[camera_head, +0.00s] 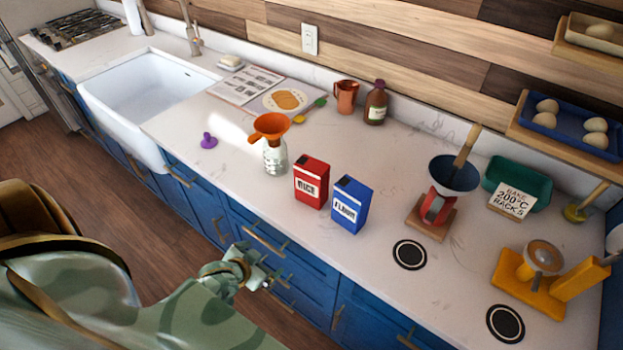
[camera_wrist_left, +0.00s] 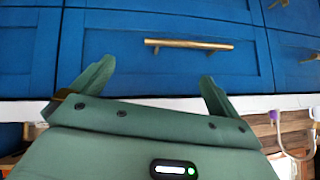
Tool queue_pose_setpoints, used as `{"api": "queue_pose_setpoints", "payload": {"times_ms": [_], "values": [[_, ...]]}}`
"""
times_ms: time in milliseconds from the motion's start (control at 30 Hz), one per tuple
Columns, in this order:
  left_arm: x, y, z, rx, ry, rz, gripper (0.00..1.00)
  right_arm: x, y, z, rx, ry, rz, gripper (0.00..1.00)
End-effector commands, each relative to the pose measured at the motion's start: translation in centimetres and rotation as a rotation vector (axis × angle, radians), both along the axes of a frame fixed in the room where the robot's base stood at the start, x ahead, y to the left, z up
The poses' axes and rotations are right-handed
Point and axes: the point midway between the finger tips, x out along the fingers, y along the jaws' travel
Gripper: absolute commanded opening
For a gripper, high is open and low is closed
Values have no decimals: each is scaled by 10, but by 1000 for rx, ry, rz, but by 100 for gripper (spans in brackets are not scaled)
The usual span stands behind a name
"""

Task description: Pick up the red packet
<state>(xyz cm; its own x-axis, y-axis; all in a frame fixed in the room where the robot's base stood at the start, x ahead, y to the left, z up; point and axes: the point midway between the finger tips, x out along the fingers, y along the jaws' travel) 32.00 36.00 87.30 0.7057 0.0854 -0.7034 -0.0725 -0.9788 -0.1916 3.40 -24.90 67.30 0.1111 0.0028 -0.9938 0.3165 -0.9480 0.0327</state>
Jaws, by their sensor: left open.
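The red packet (camera_head: 311,182), labelled RICE, stands upright on the white counter, just left of a blue packet. My left gripper (camera_head: 262,281) is in front of the blue drawers, below the counter edge, to the lower left of the red packet and well apart from it. In the left wrist view its two green fingers (camera_wrist_left: 155,80) are spread with nothing between them, facing a blue drawer front. The red packet is not visible in the left wrist view. My right gripper is in neither view.
The blue FLOUR packet (camera_head: 350,205) stands close to the right of the red one. A glass jar (camera_head: 275,160) with an orange funnel (camera_head: 271,125) stands to its left. Drawer handles (camera_wrist_left: 188,43) stick out near my left gripper. The counter in front of the packets is clear.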

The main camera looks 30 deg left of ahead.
Motion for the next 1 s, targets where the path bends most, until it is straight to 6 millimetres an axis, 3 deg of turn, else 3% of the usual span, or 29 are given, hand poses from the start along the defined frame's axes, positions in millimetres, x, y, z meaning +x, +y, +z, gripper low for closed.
{"api": "queue_pose_setpoints", "payload": {"times_ms": [33, 100, 200, 333, 467, 800, 1000], "values": [[22, 0, 43, -13, -75, 3, 100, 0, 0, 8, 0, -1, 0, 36], [48, -2, 99, -45, -178, 11, 100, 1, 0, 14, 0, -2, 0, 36], [71, -10, 167, -104, -295, 22, 100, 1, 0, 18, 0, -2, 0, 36], [82, -20, 217, -173, -378, 39, 100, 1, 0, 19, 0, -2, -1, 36], [94, -24, 227, -204, -401, 50, 100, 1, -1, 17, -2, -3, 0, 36], [166, -22, 196, -202, -402, 50, 100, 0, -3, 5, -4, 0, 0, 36], [187, -22, 187, -202, -399, 49, 100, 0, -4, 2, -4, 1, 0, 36]]}}
